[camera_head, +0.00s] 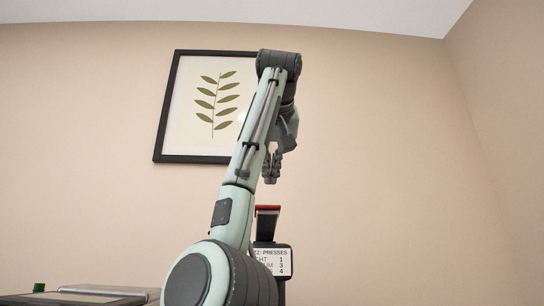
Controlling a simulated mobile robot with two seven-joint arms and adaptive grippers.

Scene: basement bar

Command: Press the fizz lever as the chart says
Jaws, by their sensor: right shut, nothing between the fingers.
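The fizz lever (267,209), a dark piece with a red top, shows just above the chart, with its left part behind my right arm. The chart (275,260) is a small white card on a dark stand. Its heading reads "...ZZ: PRESSES", and its rows end in 1, 3 and 4. The left part of its text is hidden by my arm. My right gripper (271,180) is shut and empty. It points down, above the lever in the picture, with a gap between them. My left gripper is out of view.
A metal-edged appliance or counter top (85,297) shows at the lower left, with a small green item (39,287) on it. A framed leaf picture (190,115) hangs on the beige wall behind my arm. The space right of my arm looks clear.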

